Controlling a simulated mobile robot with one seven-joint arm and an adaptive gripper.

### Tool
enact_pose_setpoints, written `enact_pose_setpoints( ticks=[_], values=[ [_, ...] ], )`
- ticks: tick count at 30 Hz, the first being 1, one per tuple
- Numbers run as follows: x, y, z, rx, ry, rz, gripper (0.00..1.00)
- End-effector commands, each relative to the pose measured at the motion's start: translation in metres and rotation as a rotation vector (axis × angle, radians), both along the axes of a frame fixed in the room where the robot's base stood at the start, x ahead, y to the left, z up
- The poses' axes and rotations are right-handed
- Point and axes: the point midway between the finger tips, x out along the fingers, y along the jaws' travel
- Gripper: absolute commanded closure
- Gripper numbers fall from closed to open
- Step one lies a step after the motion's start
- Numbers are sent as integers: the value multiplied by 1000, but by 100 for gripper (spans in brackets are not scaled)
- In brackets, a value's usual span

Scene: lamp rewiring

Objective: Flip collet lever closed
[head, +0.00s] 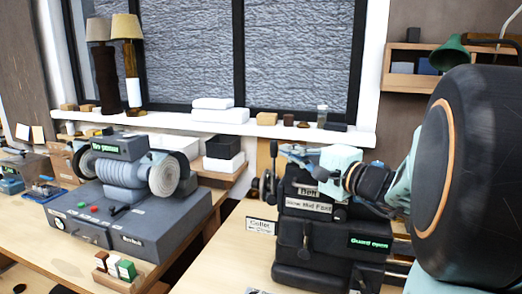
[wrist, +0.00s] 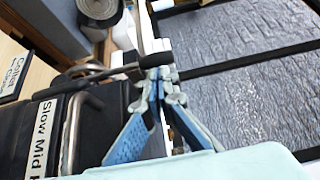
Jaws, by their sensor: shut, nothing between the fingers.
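The collet lever (wrist: 105,73) is a dark rod with a black grip end, crossing above the machine in the wrist view. In the head view, a dark upright lever (head: 273,150) stands at the machine's left; I cannot tell if it is the same one. My gripper (wrist: 158,72) has its fingertips together, empty, right at the lever's grip end; I cannot tell whether they touch it. In the head view my gripper (head: 296,153) is above the machine's top left, its fingers small. The collet sign (head: 261,226) stands at the machine's left front; it also shows in the wrist view (wrist: 14,76).
The dark machine (head: 310,240) carries a "Slow Mid Fast" label and a green "Guard open" display (head: 369,243). A grey buffing machine (head: 130,220) stands at left. The windowsill (head: 250,127) behind holds towels and small items. Bare bench top (head: 225,265) lies between the machines.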

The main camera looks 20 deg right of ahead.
Motion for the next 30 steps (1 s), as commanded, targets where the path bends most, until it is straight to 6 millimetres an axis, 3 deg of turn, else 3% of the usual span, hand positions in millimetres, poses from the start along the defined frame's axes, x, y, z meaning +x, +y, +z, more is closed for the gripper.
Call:
enact_pose_setpoints(
  ticks=[30],
  values=[
    [11,18,6,-113,71,4,100]
  ],
)
